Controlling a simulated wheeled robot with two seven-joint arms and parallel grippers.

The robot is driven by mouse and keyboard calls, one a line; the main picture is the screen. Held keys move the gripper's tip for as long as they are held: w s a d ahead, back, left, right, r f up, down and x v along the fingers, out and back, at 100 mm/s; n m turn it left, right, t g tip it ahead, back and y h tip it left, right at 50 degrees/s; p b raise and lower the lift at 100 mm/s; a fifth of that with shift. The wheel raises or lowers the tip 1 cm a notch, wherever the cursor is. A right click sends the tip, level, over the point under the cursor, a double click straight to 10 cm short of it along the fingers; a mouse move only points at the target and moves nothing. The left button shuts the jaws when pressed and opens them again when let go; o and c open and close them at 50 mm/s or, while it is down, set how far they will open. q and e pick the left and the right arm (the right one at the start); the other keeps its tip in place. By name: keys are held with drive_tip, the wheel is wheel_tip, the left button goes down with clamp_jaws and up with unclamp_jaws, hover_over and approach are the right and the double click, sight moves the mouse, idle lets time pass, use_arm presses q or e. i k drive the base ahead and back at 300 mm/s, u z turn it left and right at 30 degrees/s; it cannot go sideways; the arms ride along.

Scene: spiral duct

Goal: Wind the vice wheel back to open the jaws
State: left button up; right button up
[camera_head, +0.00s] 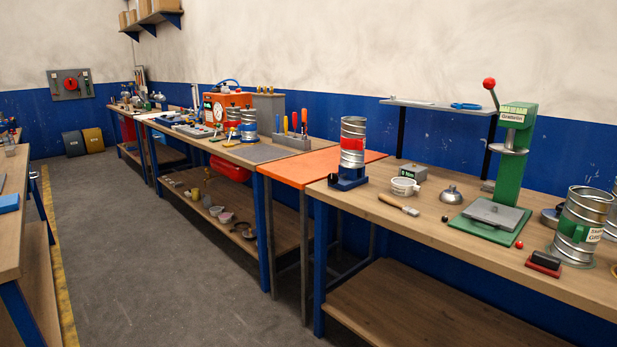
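I cannot make out a vice wheel or vice jaws for certain in the head view. Farther right, a green press (515,150) with a red-knobbed lever stands on the wooden bench, above a grey plate on a green base. Neither of my grippers is in view.
The wooden bench (440,235) also carries a brush (398,204), a white cup (404,186), a red ball (519,244) and a large silver duct piece (582,225). Another bench runs along the left edge. The grey floor (165,250) between the benches is clear.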

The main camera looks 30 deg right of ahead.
sight(333, 179)
drive_tip(key=u, duration=0.1)
drive_tip(key=i, duration=1.7)
drive_tip(key=z, duration=1.2)
drive_tip(key=i, duration=0.95)
drive_tip(key=z, duration=1.1)
